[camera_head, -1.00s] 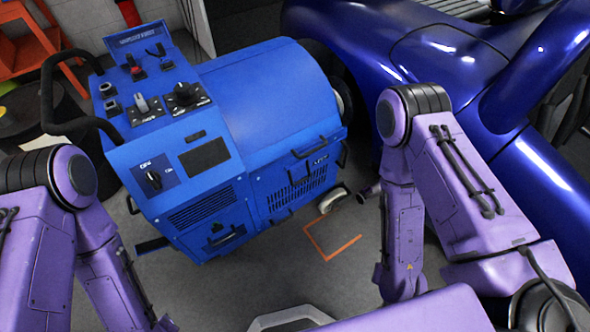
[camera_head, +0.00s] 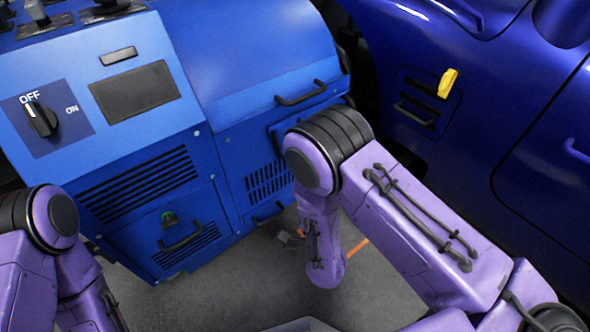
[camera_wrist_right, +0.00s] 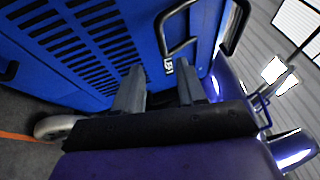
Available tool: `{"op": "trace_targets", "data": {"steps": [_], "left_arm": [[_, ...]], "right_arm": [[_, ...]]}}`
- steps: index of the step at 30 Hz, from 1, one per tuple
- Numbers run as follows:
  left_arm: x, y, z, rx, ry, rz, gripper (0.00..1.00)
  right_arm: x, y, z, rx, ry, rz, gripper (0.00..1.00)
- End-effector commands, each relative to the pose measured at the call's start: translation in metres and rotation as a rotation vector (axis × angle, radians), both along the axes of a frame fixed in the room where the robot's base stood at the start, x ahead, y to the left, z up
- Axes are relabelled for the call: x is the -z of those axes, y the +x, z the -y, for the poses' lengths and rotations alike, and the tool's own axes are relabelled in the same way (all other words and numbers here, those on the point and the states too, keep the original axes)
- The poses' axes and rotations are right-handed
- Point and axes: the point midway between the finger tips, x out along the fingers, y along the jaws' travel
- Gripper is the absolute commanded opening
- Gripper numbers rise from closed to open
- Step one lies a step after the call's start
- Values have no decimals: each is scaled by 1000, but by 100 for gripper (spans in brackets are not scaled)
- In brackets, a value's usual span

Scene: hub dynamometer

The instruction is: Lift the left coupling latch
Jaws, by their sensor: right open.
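The blue dynamometer cabinet (camera_head: 235,110) fills the left and middle of the head view. I cannot read the label fully or tell for certain that this handle is the left coupling latch. My right gripper (camera_wrist_right: 160,88) is open, its two fingers pointing at the panel just below the handle, with nothing visible between them. In the head view my right arm hides part of this side and the gripper. My left gripper is out of view.
A dark blue car (camera_head: 460,140) with a yellow handle (camera_head: 447,83) stands close on the right. Another black handle (camera_head: 300,93) is on the cabinet's upper side. A caster wheel (camera_wrist_right: 55,124) is low at left in the wrist view. Grey floor (camera_head: 375,295) is open in front.

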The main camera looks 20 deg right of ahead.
Motion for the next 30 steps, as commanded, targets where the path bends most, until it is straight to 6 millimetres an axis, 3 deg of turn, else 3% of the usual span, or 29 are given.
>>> {"op": "trace_targets", "data": {"steps": [12,17,24,25,28,30], "left_arm": [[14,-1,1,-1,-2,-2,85],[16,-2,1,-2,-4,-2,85],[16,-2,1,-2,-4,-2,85],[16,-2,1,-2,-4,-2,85],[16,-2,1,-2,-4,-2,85],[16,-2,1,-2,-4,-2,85]], "right_arm": [[-16,82,6,6,0,1,40],[-19,96,7,5,-3,-1,40],[-20,98,7,5,-4,-3,40],[-20,98,7,5,-4,-3,37],[-20,98,7,5,-4,-3,4],[-20,98,7,5,-4,-3,0]]}}
